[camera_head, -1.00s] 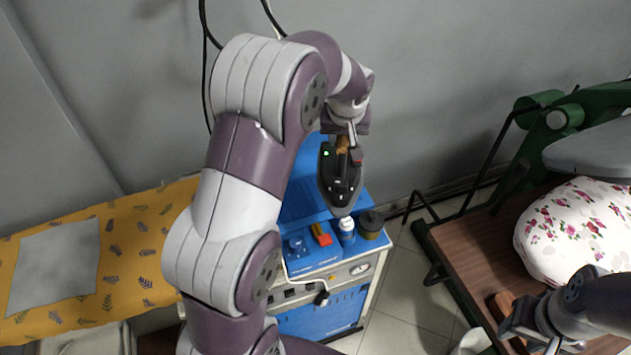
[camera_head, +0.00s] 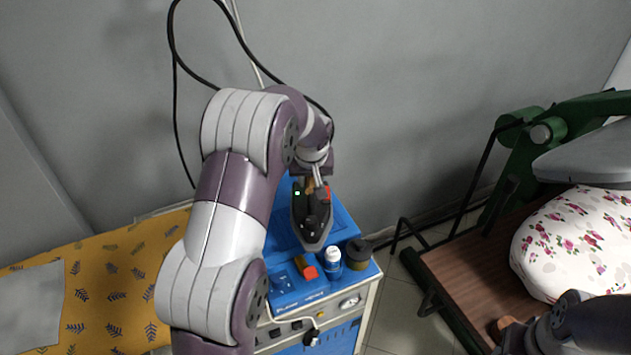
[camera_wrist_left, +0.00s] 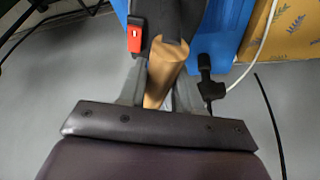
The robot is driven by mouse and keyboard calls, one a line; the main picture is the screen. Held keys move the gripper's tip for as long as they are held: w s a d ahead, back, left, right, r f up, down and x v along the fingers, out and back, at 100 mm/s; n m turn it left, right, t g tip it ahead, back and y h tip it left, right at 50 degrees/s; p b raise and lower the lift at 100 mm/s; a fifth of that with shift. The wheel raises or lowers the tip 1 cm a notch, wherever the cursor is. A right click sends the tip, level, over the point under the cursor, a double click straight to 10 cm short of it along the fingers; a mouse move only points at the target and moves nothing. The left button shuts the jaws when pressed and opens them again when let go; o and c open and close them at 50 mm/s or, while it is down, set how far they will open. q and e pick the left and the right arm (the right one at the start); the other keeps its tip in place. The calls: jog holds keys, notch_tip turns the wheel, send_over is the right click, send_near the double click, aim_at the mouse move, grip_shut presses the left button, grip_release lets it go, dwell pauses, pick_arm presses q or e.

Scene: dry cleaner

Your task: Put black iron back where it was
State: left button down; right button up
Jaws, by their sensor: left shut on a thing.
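The black iron (camera_head: 311,222) hangs in my left gripper (camera_head: 317,180) in the head view, above the blue top of the steam station (camera_head: 343,219). Its pointed end faces the front of the station, and a small green light shows on it. In the left wrist view my left gripper (camera_wrist_left: 160,95) is shut on the iron's wooden handle (camera_wrist_left: 164,70), with a red switch beside it. I cannot tell whether the iron touches the blue top. My right arm shows at the lower right of the head view, but its fingertips are not clear.
A blue-and-white bottle (camera_head: 332,259), a dark round container (camera_head: 358,254) and a red-orange block (camera_head: 306,268) stand at the station's front. An orange ironing board (camera_head: 110,290) is at left. Black cables hang behind.

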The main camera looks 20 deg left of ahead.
pick_arm(q)
jog(key=p, duration=0.2)
send_over(295, 186)
jog(key=f, duration=0.3)
jog(key=shift+d, duration=0.35)
jog(key=shift+w+a+f+p, duration=0.15)
jog(key=shift+a+f+p, duration=0.15)
jog(key=shift+a+f, duration=0.15)
jog(key=shift+f, duration=0.35)
notch_tip(295, 186, down, 2)
jog(key=shift+d+f+p, duration=0.1)
jog(key=shift+f+p, duration=0.05)
jog(key=shift+p, duration=0.6)
jog(key=shift+f, duration=0.5)
jog(key=c, duration=1.1)
grip_release()
jog(key=shift+s+f, duration=0.25)
jog(key=shift+f, duration=0.05)
jog(key=o, duration=0.3)
jog(key=shift+d+r, duration=0.1)
jog(key=shift+s, duration=0.1)
